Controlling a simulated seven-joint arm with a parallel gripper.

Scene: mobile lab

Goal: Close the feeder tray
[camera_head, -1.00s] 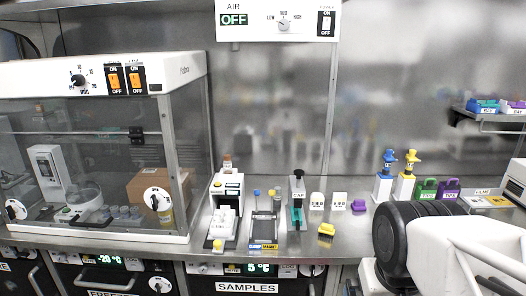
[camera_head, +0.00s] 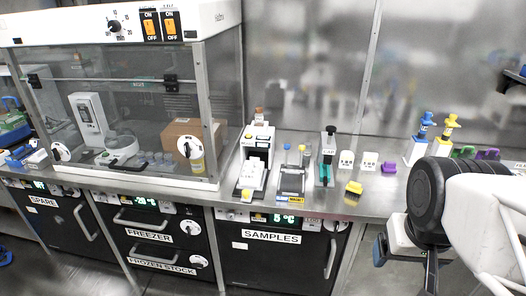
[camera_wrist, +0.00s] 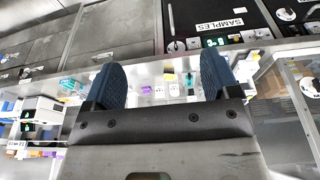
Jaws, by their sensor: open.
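A white and black bench device (camera_head: 257,150) stands on the steel counter right of the glass-fronted cabinet. A white tray-like part (camera_head: 251,178) sticks out of its front toward the counter edge. I take this for the feeder tray, but its label is too small to read surely. My gripper (camera_head: 405,262) hangs at the right, in front of the counter edge and well apart from the device. In the wrist view, my gripper (camera_wrist: 162,82) shows two blue ribbed fingers, spread with nothing held between them. The counter appears upside down beyond them.
Next to the device stand a grey rack (camera_head: 292,180) and a black and teal capper (camera_head: 327,160). Blue and yellow pipettes (camera_head: 420,140) stand at the right. The floor before the drawers is clear.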

